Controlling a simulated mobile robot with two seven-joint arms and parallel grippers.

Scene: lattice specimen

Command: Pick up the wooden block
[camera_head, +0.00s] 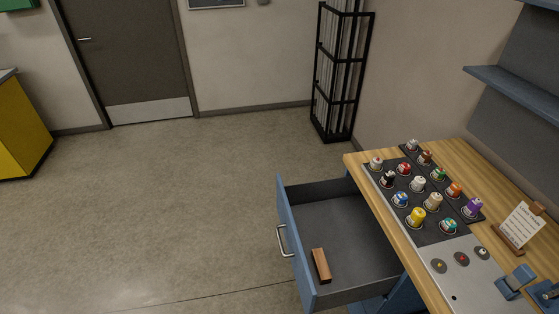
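The wooden block (321,265) is a small brown oblong. It lies inside the open blue drawer (296,243), on the drawer's dark floor near the front panel and the near end. Nothing covers it. Neither of my grippers shows in the head view.
The wooden workbench (431,273) at right carries a dark tray (434,233) of several coloured bottles, a card on a stand (520,226) and blue tools. A blue shelf (510,88) juts from the wall above. A black rack (340,75) stands behind.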

